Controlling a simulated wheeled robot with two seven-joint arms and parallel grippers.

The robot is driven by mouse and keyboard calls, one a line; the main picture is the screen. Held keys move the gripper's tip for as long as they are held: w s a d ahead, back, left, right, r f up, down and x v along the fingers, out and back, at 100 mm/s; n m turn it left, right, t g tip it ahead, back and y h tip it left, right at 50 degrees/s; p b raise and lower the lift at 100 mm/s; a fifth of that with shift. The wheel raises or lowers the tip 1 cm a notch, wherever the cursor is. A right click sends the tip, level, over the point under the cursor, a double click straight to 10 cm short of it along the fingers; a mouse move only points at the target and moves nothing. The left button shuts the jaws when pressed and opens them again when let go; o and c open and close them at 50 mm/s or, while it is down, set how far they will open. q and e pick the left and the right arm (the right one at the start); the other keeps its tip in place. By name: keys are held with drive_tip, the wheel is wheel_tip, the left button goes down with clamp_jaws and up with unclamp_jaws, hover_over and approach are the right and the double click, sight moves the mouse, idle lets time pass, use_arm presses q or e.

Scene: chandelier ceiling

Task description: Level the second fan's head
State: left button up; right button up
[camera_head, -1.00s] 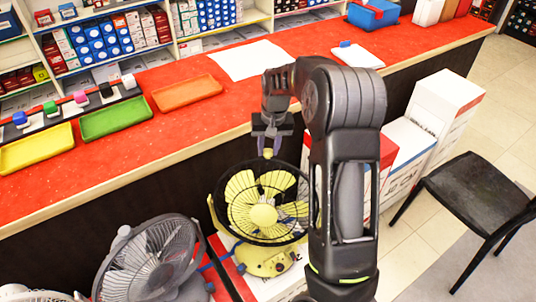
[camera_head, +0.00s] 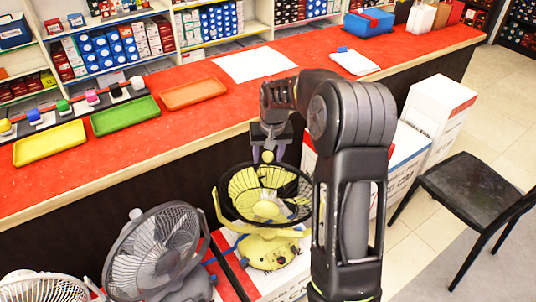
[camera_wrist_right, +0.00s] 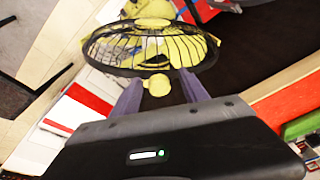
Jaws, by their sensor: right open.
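The yellow fan (camera_head: 266,210) stands on a white-and-red box below the counter's front. Its dark-rimmed round cage is tipped back, facing largely upward, and its yellow base (camera_head: 268,252) shows beneath. My right gripper (camera_head: 268,150) is over the far rim of the cage, pointing down. In the right wrist view its two purple-grey fingers (camera_wrist_right: 160,92) stand apart, with a small yellow knob (camera_wrist_right: 157,85) between them. Contact with the knob cannot be told. The yellow fan's cage (camera_wrist_right: 150,48) lies just beyond the fingertips. My left gripper is not in view.
A grey fan (camera_head: 158,252) and a white fan (camera_head: 42,288) stand to the left. The red counter (camera_head: 210,122) with trays (camera_head: 125,115) runs behind. White boxes (camera_head: 436,115) and a black chair (camera_head: 475,190) are at the right.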

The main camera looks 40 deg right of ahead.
drive_tip(key=shift+d, duration=0.1)
drive_tip(key=shift+r, duration=0.45)
drive_tip(key=v, duration=0.7)
